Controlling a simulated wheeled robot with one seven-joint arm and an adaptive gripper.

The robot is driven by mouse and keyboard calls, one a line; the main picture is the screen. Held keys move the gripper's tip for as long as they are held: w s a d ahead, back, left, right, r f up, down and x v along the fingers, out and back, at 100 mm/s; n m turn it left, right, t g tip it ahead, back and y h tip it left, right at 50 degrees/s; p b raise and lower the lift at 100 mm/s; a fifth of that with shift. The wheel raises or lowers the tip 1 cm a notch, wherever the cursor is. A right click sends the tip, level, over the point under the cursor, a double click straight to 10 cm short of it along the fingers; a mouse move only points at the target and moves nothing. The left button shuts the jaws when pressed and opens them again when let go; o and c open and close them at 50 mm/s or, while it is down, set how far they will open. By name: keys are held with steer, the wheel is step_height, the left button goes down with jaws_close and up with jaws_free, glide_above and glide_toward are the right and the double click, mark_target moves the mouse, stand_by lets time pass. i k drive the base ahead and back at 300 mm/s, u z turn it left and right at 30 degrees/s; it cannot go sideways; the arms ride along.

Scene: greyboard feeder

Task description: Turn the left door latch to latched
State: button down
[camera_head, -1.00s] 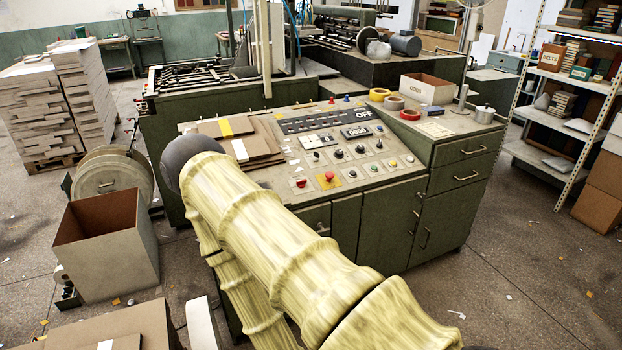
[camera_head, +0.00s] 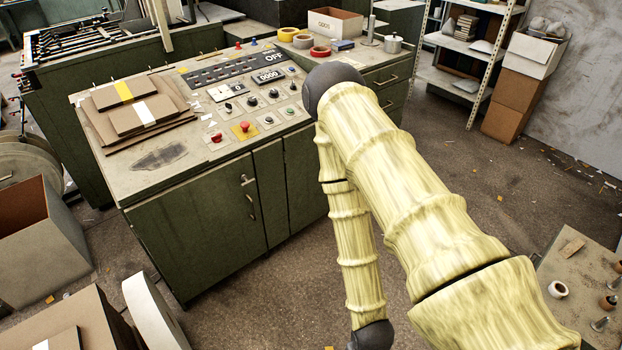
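The green control cabinet (camera_head: 190,216) stands left of centre, with two doors visible on its front. The left door (camera_head: 205,222) is shut and carries a small metal latch (camera_head: 246,180) near its upper right edge, with a handle (camera_head: 251,206) just below. The latch's exact turn is too small to tell. The right door (camera_head: 270,190) stands beside it. My yellow-sleeved arm crosses the right half of the view, its forearm hanging down to the right of the doors, apart from the latch. My gripper is out of the frame.
Stacked boards (camera_head: 135,108) lie on the cabinet top beside the button panel (camera_head: 245,95). An open box (camera_head: 40,235) stands at the left. Cardboard (camera_head: 85,325) is at bottom left. A small table (camera_head: 585,285) is at bottom right. The floor (camera_head: 265,290) before the doors is clear.

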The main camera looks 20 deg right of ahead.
mark_target(244, 177)
steer(key=u, duration=0.9)
steer(key=i, duration=0.95)
steer(key=z, duration=1.45)
